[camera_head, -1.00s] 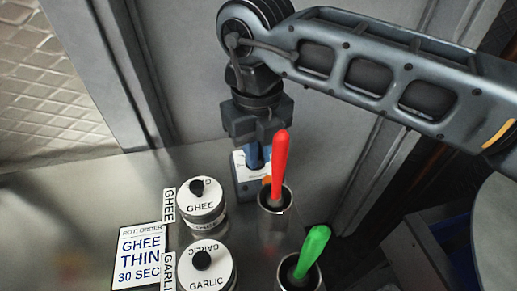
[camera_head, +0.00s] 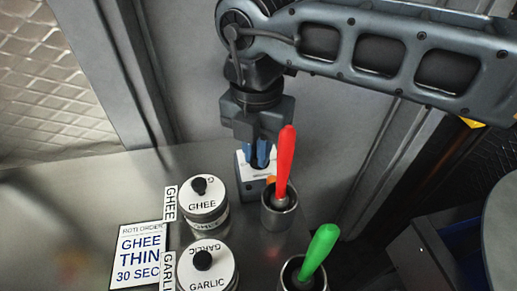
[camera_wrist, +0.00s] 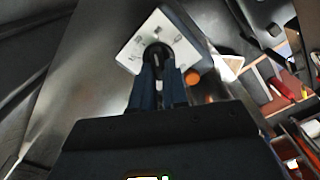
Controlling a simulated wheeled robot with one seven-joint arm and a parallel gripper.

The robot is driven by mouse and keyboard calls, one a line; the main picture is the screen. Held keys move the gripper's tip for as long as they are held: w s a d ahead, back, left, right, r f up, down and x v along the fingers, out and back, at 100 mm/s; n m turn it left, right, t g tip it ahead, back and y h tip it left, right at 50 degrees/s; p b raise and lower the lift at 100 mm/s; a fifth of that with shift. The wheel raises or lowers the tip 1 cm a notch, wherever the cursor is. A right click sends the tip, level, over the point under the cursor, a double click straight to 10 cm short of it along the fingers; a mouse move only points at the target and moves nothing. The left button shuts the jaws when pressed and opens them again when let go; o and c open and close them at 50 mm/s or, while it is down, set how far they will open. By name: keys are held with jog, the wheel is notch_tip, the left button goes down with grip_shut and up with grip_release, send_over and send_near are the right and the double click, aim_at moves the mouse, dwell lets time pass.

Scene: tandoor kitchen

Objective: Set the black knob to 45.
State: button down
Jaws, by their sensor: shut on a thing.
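The black knob (camera_wrist: 157,52) sits at the middle of a white dial plate (camera_wrist: 140,62) in the wrist view. The plate has dark marks around the knob, too small and blurred to read. My gripper (camera_wrist: 158,70) has its blue fingers shut on the knob, which they partly hide. In the head view my gripper (camera_head: 261,155) points down onto the dial box (camera_head: 253,186) at the back of the steel counter. The knob itself is hidden there by the fingers. The knob's setting cannot be read.
A red-handled tool (camera_head: 285,160) stands in a metal cup close in front of the dial box, and a green-handled one (camera_head: 318,250) stands nearer. The ghee tin (camera_head: 203,207), garlic tin (camera_head: 207,275) and roti order card (camera_head: 140,255) are to the left. An orange part (camera_wrist: 193,76) is beside the dial.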

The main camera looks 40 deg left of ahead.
jog(key=shift+m, duration=0.8)
jog(key=c, duration=1.1)
grip_release()
jog(key=shift+c, duration=0.2)
notch_tip(320, 180, up, 8)
jog(key=shift+f+b, duration=0.1)
jog(key=shift+b, duration=0.35)
